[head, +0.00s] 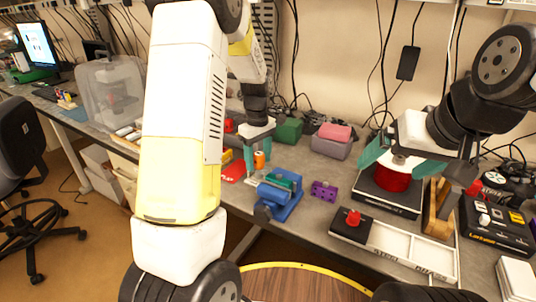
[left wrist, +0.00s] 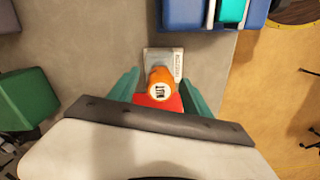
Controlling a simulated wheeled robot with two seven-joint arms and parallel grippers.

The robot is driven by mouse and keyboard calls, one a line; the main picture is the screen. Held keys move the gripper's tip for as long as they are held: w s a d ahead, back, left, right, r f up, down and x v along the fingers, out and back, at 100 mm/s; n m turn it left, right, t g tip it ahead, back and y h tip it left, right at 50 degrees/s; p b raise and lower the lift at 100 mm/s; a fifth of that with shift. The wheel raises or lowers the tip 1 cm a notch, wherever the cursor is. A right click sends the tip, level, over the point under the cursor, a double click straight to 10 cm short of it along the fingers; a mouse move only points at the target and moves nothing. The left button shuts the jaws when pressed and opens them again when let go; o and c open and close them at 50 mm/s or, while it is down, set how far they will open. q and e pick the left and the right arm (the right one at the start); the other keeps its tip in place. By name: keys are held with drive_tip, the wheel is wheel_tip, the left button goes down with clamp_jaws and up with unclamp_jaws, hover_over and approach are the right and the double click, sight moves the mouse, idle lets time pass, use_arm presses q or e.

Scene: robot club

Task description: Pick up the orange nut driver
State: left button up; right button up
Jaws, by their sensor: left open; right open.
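The orange nut driver (head: 259,160) shows as a small orange cylinder on the grey bench, by my left gripper (head: 258,156). In the left wrist view its round orange end (left wrist: 160,84), with a white label, faces the camera. It lies between the spread teal fingers of my left gripper (left wrist: 160,78), with a gap on each side. A grey plate with lettering (left wrist: 178,60) shows beyond it and a red patch below it; its lower part is hidden. My right gripper (head: 392,167) is open, its teal fingers near a red spool (head: 393,180); I cannot tell if they touch it.
A blue holder (head: 283,204) stands just in front of my left gripper, with a purple block (head: 324,190) to its right. A green box (head: 288,131) stands behind. A white tray (head: 400,248) lies at the front right. My left arm hides part of the bench.

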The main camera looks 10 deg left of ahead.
use_arm(q)
clamp_jaws()
idle(0.3)
wheel_tip(320, 180, up, 10)
drive_tip(key=c, duration=0.7)
unclamp_jaws()
clamp_jaws()
wheel_tip(320, 180, up, 4)
drive_tip(key=shift+f, duration=0.25)
